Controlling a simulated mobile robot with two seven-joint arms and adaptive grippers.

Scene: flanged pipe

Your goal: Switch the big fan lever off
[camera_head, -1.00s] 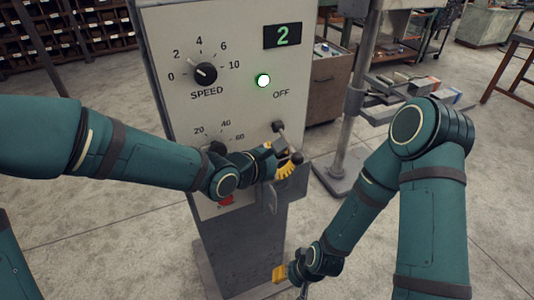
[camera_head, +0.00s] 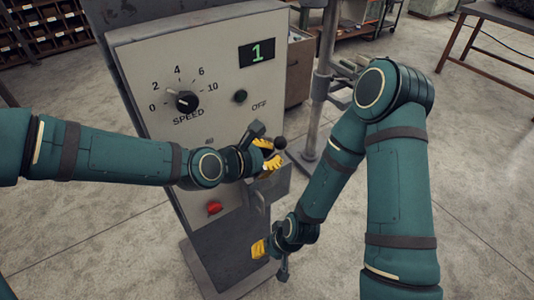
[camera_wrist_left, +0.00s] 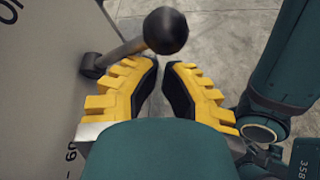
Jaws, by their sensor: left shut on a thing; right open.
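The lever has a grey rod and a black ball end (camera_head: 280,143), and stands out from the right part of a grey control panel (camera_head: 140,60) below the OFF label. In the left wrist view its ball (camera_wrist_left: 165,30) shows just beyond my fingertips, with the rod running left to a pivot on the panel. My left gripper (camera_head: 272,160) is at the lever with its yellow fingers closed in; the exact contact is hard to see. It also shows in the left wrist view (camera_wrist_left: 163,75). My right gripper (camera_head: 268,252) is open and low, right of the panel's pedestal.
The panel has a display (camera_head: 257,53) reading 1, an unlit dark green lamp (camera_head: 240,96), a SPEED knob (camera_head: 187,102) and a red button (camera_head: 214,207). A metal post (camera_head: 322,90) stands behind. A table (camera_head: 500,20) is at the back right. Concrete floor is clear at right.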

